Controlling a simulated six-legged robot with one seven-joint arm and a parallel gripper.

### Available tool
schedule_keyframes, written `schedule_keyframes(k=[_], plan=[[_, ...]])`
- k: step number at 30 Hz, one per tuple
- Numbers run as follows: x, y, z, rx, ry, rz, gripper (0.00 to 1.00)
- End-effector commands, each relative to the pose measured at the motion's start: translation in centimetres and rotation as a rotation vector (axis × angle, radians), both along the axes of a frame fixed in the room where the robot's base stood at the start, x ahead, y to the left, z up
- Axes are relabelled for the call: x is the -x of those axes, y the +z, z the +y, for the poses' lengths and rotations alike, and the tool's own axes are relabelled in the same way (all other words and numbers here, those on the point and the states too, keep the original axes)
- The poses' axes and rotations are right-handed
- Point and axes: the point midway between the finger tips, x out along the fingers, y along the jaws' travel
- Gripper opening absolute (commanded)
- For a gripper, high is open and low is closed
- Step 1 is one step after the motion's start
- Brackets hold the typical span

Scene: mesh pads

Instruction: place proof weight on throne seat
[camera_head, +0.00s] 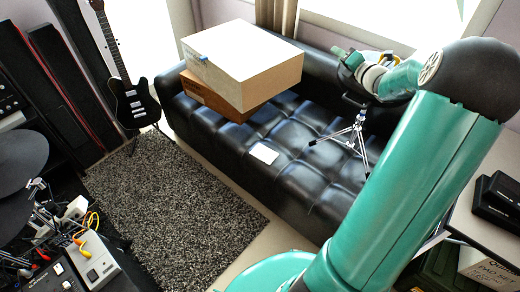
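A chrome tripod stand (354,130), which looks like the base of the throne, stands on the black leather sofa. A dark flat part at its top, perhaps the seat, is mostly covered by my arm's end. My gripper (346,62) is at the upper right, just above the top of this stand. It is small and seen at an angle, so I cannot make out its fingers or whether it holds anything. I cannot pick out the proof weight with certainty.
A large white-topped box (243,52) lies on a brown box (212,98) on the sofa (285,170). A small white item (263,154) lies on the cushions. A guitar (130,100), a grey rug (165,205) and drum gear are left. A table with black cases (497,198) is right.

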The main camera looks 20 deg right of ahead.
Motion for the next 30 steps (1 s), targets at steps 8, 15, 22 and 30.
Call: schedule_keyframes(k=[8,15,22,30], plan=[[0.1,3.0,23.7,0.915,0.675,0.143,0.36],[7.9,3.1,36.6,1.692,1.220,0.045,0.36],[17.2,2.8,41.9,2.407,1.682,-0.220,0.36],[24.8,2.6,42.0,-2.067,-1.384,0.432,0.36]])
